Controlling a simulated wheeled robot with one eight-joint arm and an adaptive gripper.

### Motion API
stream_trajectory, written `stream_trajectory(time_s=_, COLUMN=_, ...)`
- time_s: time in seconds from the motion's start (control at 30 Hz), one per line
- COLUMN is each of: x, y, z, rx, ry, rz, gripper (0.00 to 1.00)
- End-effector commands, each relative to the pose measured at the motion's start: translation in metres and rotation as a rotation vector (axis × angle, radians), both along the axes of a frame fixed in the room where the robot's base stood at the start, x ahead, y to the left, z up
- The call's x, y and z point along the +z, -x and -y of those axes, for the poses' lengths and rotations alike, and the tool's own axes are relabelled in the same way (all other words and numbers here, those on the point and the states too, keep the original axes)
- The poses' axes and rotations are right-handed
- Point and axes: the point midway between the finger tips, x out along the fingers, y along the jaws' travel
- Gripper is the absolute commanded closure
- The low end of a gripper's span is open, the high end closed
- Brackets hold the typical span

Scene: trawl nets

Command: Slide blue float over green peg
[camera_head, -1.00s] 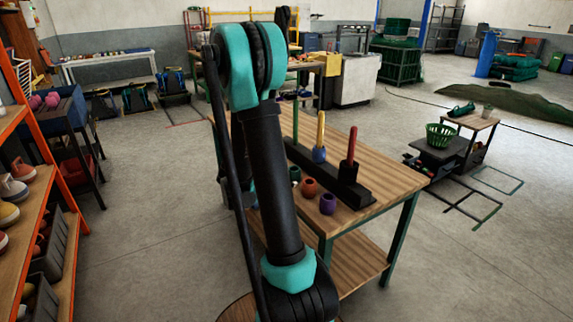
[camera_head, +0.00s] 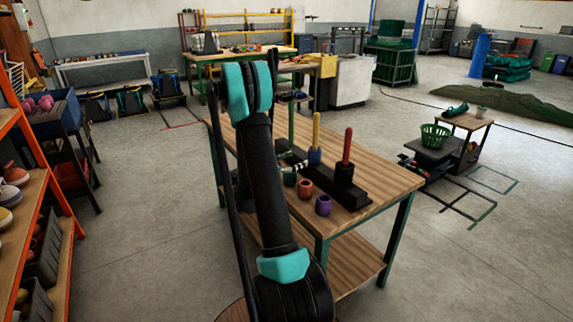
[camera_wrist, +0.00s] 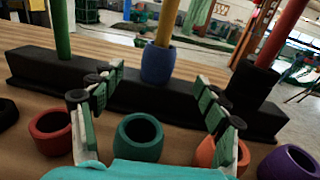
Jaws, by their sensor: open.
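The blue float (camera_wrist: 157,64) sits low around the yellow peg (camera_wrist: 168,22), at the black base bar (camera_wrist: 120,88). In the head view the blue float (camera_head: 314,157) is on the middle peg. The green peg (camera_wrist: 61,30) stands bare at the left of the bar in the wrist view; it also shows in the head view (camera_head: 291,122). My gripper (camera_wrist: 161,82) is open and empty, its fingertips left and right of the blue float in the picture, just short of it. In the head view my gripper (camera_head: 296,164) is partly hidden by my arm.
A red peg (camera_wrist: 281,32) with a black float (camera_wrist: 248,82) stands at the right. Loose teal (camera_wrist: 138,138), red (camera_wrist: 52,133), orange (camera_wrist: 205,153) and purple (camera_wrist: 288,164) floats stand on the table in front of the bar, below or beside my fingers.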

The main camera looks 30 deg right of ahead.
Motion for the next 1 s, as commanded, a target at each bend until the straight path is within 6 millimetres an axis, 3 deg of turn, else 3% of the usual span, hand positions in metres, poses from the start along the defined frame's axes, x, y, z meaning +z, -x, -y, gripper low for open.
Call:
stream_trajectory(time_s=0.2, x=0.0, y=-0.006, z=0.041, rx=-0.004, ry=-0.001, rz=0.001, gripper=0.26)
stream_trajectory(time_s=0.5, x=0.0, y=-0.014, z=0.088, rx=-0.002, ry=-0.001, rz=0.001, gripper=0.26)
stream_trajectory(time_s=0.7, x=0.0, y=-0.017, z=0.103, rx=0.0, ry=-0.001, rz=0.001, gripper=0.26)
stream_trajectory(time_s=1.0, x=0.0, y=-0.018, z=0.106, rx=0.0, ry=-0.001, rz=0.001, gripper=0.26)
